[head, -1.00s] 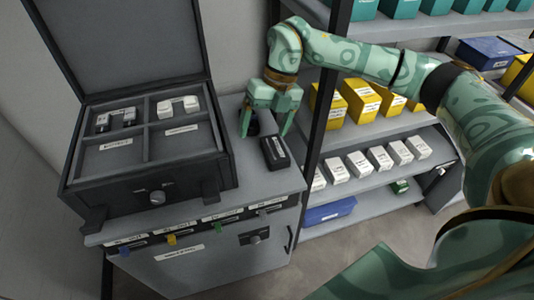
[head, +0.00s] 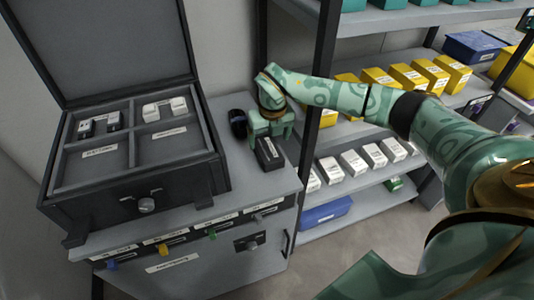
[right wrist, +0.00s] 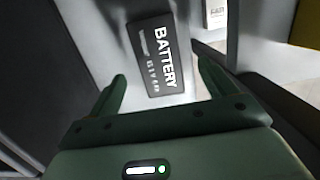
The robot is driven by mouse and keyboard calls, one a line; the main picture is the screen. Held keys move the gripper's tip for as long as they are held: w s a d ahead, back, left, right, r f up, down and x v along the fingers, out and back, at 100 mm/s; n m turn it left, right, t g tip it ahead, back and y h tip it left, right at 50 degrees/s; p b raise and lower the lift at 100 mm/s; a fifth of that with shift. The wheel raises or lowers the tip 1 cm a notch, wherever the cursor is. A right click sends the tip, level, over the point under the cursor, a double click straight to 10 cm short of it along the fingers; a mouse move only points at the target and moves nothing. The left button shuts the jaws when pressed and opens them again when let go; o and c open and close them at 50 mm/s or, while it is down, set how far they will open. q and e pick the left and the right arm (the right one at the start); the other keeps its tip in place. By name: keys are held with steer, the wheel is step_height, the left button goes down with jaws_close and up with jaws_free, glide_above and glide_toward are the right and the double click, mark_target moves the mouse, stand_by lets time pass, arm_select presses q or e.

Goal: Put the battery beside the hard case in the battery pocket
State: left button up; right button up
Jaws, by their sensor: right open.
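The battery (head: 269,154) is a dark block lying on the cabinet top to the right of the open hard case (head: 135,197). It also shows in the right wrist view (right wrist: 163,75) with "BATTERY" in white on its face. My right gripper (head: 272,137) is over the battery's far end, open and empty; in the right wrist view its fingers (right wrist: 162,85) point toward the battery, one on each side. I cannot tell if they touch it. The case has several compartments; the two back ones hold small pieces, and the front ones look empty. Their labels are too small to read.
A rounded black object (head: 238,124) stands between the case and my right gripper. The case lid (head: 100,45) stands up at the back. A shelf post (head: 318,95) rises right of the cabinet, with yellow boxes (head: 410,76) and white boxes (head: 354,163) beyond.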

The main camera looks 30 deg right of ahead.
mark_target(268, 148)
steer(key=f, duration=0.1)
steer(key=f+b, duration=0.1)
steer(key=f, duration=0.3)
steer(key=shift+w+b, duration=0.35)
steer(key=shift+b, duration=0.05)
steer(key=shift+r, duration=0.1)
steer(key=shift+r, duration=0.1)
steer(key=c, duration=1.5)
